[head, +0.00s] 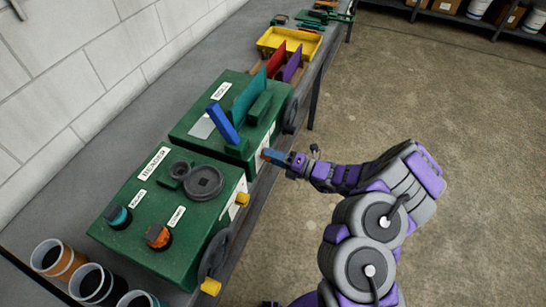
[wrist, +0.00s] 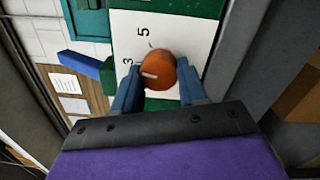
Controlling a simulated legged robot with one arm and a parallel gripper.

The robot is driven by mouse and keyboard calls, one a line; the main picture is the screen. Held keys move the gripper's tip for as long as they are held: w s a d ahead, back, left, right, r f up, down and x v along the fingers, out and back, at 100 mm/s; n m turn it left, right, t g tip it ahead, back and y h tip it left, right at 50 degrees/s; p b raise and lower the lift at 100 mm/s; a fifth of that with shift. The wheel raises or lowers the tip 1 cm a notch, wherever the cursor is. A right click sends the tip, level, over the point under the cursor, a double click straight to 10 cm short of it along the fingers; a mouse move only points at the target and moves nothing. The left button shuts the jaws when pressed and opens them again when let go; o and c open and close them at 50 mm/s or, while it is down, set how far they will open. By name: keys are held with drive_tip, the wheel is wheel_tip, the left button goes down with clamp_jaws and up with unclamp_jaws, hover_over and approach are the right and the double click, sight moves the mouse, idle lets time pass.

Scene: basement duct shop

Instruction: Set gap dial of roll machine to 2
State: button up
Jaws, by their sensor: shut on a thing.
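The gap dial is an orange knob (wrist: 160,70) on a white scale plate (wrist: 190,28) of the green roll machine (head: 183,131). In the wrist view, my gripper's blue fingers (wrist: 160,92) are shut on it from both sides. The knob's pale mark faces left, slightly below the printed 3, toward the left finger. The figures 3 and 5 show on the plate; other figures are hidden.
A nearer green machine (head: 150,214) has knobs on top, a black handwheel and yellow knobs in front. Several cups (head: 52,258) stand at the bench's near end. A yellow tray (head: 290,43) lies at the back. The floor (head: 400,100) right of the bench is clear.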

drive_tip(key=n, duration=0.2)
drive_tip(key=n+b, duration=0.1)
drive_tip(key=shift+f+n, duration=0.35)
drive_tip(key=shift+n, duration=0.05)
drive_tip(key=n+b, duration=0.1)
drive_tip(key=n, duration=0.2)
drive_tip(key=shift+n+b, duration=0.3)
drive_tip(key=shift+n, duration=0.1)
drive_tip(key=n+b, duration=0.1)
drive_tip(key=n, duration=0.2)
drive_tip(key=shift+n+g+b, duration=0.3)
drive_tip(key=shift+w+d+n+b, duration=0.15)
drive_tip(key=shift+n+b, duration=0.65)
drive_tip(key=shift+n, duration=0.8)
drive_tip(key=shift+r, duration=0.1)
drive_tip(key=o, duration=1.1)
drive_tip(key=shift+c, duration=0.2)
